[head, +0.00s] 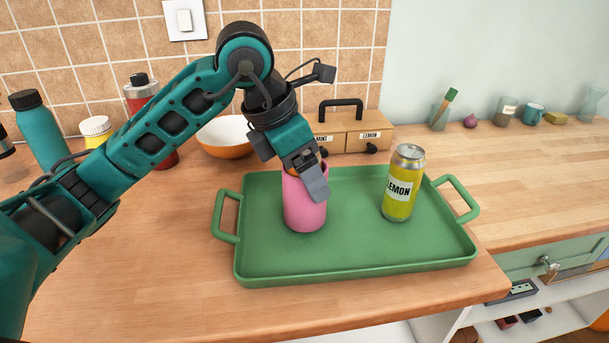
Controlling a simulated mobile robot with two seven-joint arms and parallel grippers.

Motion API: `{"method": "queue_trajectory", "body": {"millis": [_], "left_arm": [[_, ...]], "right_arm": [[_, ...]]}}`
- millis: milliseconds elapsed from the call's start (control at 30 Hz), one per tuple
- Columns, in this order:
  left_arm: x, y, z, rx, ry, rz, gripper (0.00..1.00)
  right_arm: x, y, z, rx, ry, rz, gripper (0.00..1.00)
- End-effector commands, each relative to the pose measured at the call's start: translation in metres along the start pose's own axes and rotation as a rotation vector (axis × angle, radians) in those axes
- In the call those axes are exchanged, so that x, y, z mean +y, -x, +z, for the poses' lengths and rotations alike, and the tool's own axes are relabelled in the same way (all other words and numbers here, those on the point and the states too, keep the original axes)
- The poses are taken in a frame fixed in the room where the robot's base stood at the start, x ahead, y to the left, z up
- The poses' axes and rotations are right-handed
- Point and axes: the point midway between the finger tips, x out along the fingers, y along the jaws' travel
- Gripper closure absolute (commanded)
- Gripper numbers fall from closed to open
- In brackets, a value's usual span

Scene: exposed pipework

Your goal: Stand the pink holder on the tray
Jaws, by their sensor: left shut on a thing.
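The pink holder (304,211) is upright at the left part of the green tray (350,258). Its base looks to be at the tray's floor; I cannot tell whether it touches. My left gripper (312,178) reaches down from above and is shut on the pink holder at its upper rim. The gripper hides part of the holder's top. A yellow can (401,184) labelled LEMON stands upright on the right part of the tray, apart from the holder. My right gripper is not in view.
Behind the tray stand a wooden box (350,133) with a black handle and a bowl (228,135). Bottles, including a teal one (38,130), stand at the back left. A glass, jar and teal mug (533,114) stand at the back right. The tray's middle and the counter's front left are clear.

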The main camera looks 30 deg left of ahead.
Motion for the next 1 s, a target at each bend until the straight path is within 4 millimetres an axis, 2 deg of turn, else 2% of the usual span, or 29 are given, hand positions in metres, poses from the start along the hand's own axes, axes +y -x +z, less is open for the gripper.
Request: {"method": "queue_trajectory", "body": {"millis": [200, 433, 467, 700, 1000], "left_arm": [[0.0004, -0.0063, -0.0023, -0.004, -0.001, 0.002, 0.69], [0.0004, -0.0099, -0.0039, -0.003, 0.000, 0.002, 0.69], [0.0003, -0.0103, -0.0042, -0.002, 0.000, 0.002, 0.23], [0.0002, -0.0093, -0.0037, -0.001, 0.000, 0.001, 0.00], [0.0001, -0.0054, -0.0021, -0.001, 0.000, 0.001, 0.00]], "right_arm": [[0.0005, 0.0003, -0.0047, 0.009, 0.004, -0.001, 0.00], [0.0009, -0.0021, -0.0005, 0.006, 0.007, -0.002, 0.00], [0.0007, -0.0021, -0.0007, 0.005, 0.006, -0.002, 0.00], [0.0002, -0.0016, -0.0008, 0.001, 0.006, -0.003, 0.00], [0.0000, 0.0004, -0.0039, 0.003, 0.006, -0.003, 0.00]]}}
